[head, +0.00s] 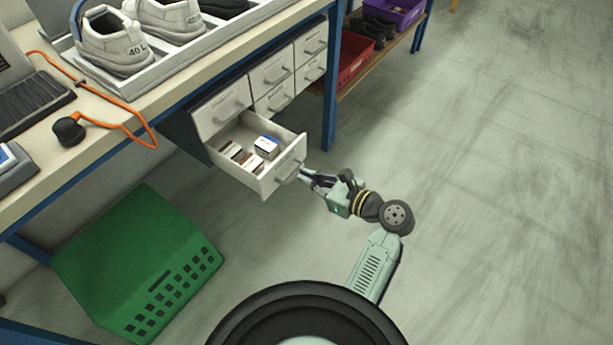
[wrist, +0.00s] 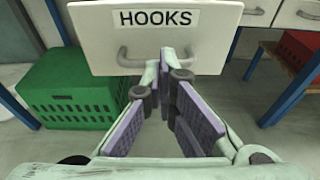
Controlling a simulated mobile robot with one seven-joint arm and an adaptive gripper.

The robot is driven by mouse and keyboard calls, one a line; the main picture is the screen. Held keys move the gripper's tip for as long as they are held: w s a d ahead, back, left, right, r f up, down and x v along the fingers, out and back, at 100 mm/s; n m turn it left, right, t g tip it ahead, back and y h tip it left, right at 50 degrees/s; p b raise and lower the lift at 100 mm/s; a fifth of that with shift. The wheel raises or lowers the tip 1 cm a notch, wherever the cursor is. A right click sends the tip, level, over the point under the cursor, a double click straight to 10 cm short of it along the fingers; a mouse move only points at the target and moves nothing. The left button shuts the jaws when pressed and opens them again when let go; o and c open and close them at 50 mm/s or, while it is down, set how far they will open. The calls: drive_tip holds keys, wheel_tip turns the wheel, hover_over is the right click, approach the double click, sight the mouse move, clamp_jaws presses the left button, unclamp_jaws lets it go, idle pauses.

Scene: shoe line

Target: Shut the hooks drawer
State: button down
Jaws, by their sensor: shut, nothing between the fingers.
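The hooks drawer (head: 283,178) is pulled out from the unit under the bench, at its lower left. Small boxes (head: 266,146) lie inside it. In the wrist view its white front (wrist: 95,45) carries the label HOOKS (wrist: 157,18) and a grey bar handle (wrist: 124,57). My gripper (head: 306,174) is at the drawer front, by the handle. In the wrist view my gripper (wrist: 167,56) is shut and empty, its fingertips in front of the handle's middle. I cannot tell whether they touch it.
Several other drawers (head: 272,72) beside and above are closed. A green crate (head: 135,260) stands on the floor at left. A blue bench leg (head: 333,90) is right of the drawers. A red bin (head: 355,62) sits on a low shelf. The floor at right is clear.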

drive_tip(key=shift+w+a+f, duration=0.1)
drive_tip(key=shift+w+a, duration=0.1)
idle(0.3)
drive_tip(key=shift+w+a+r+p, duration=0.2)
drive_tip(key=shift+w+a+p, duration=0.15)
drive_tip(key=shift+a+p, duration=0.2)
drive_tip(key=p, duration=0.7)
approach(248, 143)
drive_tip(key=a, duration=0.2)
drive_tip(key=w+a+r, duration=0.1)
drive_tip(key=a, duration=0.1)
drive_tip(key=w+a, duration=0.1)
drive_tip(key=a, duration=0.1)
drive_tip(key=shift+a+r, duration=0.2)
drive_tip(key=shift+r, duration=0.15)
drive_tip(key=shift+a+r, duration=0.1)
drive_tip(key=shift+a, duration=0.1)
drive_tip(key=shift+r, duration=0.1)
